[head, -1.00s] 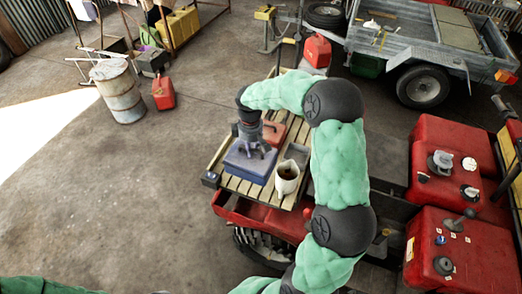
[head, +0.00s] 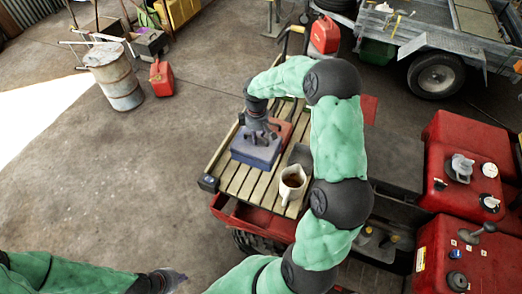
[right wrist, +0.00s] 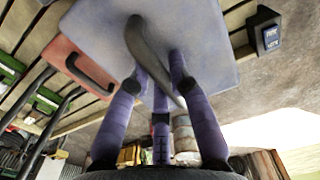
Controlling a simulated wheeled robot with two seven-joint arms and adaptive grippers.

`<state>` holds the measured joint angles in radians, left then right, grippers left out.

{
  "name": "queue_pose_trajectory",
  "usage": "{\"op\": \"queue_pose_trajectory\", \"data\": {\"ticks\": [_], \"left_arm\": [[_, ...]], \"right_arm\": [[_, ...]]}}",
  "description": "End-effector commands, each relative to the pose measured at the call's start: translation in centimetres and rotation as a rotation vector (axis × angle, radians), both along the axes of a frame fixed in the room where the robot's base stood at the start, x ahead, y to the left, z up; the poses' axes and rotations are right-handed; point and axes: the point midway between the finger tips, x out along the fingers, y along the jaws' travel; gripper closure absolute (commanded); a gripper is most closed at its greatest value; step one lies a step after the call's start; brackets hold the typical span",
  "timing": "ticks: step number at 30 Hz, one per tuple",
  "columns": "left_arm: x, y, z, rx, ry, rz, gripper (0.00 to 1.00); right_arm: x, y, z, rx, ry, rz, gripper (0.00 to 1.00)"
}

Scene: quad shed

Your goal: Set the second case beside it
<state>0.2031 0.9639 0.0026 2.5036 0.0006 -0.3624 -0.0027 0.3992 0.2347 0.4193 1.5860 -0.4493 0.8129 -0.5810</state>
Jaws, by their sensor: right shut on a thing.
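The blue case (head: 250,156) is over the slatted wooden rack (head: 232,183), at its left side. My right gripper (head: 263,140) points down and is shut on the handle of this case. In the right wrist view the fingers (right wrist: 162,95) close around the dark handle, and the case's pale blue top (right wrist: 205,40) fills the upper middle. The red case (head: 287,132) lies right beside the blue case, partly hidden behind the gripper. I cannot tell whether the blue case touches the slats. My left gripper (head: 172,279) is low at the bottom edge, away from the rack; its fingers are unclear.
A cream jug with dark contents (head: 292,184) stands on the rack near the blue case, with a grey box (head: 300,155) behind it. A small dark box (head: 208,183) sits at the rack's left corner. Front slats are bare. The red quad (head: 455,250) is at right.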

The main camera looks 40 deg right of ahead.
Motion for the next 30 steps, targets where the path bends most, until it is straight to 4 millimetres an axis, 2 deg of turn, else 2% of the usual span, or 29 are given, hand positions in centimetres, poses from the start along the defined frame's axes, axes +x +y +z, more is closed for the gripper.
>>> {"op": "queue_pose_trajectory", "data": {"ticks": [6,14,21,30], "left_arm": [[0.0,0.0,0.2,0.0,-0.001,-0.001,1.0],[0.0,0.0,0.2,0.0,-0.001,-0.001,1.0],[0.0,0.0,0.3,0.0,-0.001,0.0,1.0],[0.0,0.0,0.3,0.0,-0.001,-0.001,1.0]], "right_arm": [[0.0,-0.1,-3.5,0.0,0.0,-0.002,1.0],[0.0,-0.1,-5.2,0.0,-0.001,-0.001,1.0],[0.0,-0.1,-8.0,0.0,0.0,-0.002,1.0],[0.1,-0.1,-8.4,-0.002,-0.003,-0.001,1.0]]}}
